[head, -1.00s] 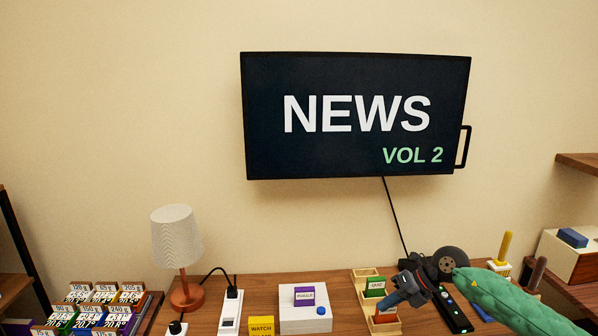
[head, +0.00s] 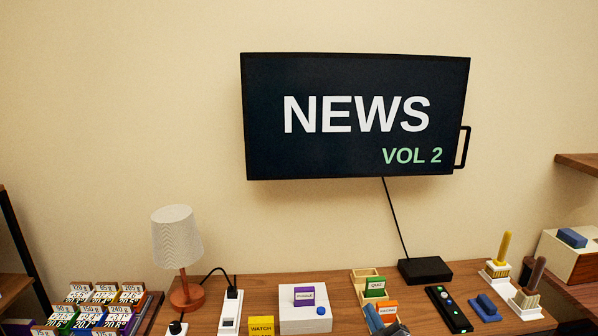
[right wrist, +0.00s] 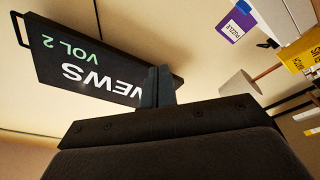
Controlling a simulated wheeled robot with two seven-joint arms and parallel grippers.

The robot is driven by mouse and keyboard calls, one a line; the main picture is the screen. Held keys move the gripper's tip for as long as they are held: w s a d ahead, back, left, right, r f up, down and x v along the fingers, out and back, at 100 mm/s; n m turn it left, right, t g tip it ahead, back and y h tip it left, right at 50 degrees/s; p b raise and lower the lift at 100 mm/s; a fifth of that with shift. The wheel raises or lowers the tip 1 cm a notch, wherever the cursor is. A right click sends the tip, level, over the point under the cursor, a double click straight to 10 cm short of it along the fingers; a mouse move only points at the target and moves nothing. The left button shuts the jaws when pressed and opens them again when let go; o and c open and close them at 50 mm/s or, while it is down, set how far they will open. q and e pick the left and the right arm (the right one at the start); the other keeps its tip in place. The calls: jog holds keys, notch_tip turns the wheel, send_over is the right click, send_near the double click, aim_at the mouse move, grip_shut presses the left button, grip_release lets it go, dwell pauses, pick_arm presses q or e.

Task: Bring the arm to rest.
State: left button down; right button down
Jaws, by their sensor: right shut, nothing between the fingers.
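My right gripper (head: 374,316) is low in the head view, at the bottom edge in front of the wooden card rack (head: 360,281). My left gripper is not in view.
A green card (head: 375,288) and an orange card (head: 388,307) stand in the rack. A remote (head: 449,309), a black box (head: 425,270), brushes (head: 497,262), a white box (head: 303,321) and a lamp (head: 177,238) share the table. The wall screen (head: 355,115) reads NEWS VOL 2.

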jog(key=s+d+f+m+g+h, duration=0.3)
jog(key=s+f+m+g, duration=0.1)
jog(key=s+f, duration=0.35)
jog(key=s+d+f+m+g+h, duration=0.2)
jog(key=s+f+m+g+h, duration=0.15)
jog(key=s+f, duration=0.35)
jog(key=s+f+m+g+y, duration=0.1)
jog(key=s+f+g, duration=0.3)
jog(key=s, duration=0.4)
jog(key=s+f+m+g+y, duration=0.1)
jog(key=s+f+g, duration=0.3)
jog(key=s, duration=0.4)
jog(key=s+a+f+g, duration=0.1)
jog(key=a+f, duration=0.2)
jog(key=f, duration=0.4)
jog(key=s+a+f+g+y, duration=0.1)
jog(key=a+f, duration=0.2)
jog(key=f, duration=0.4)
jog(key=shift+a+f, duration=0.3)
jog(key=shift+s+r+g, duration=0.15)
jog(key=shift+g, duration=0.1)
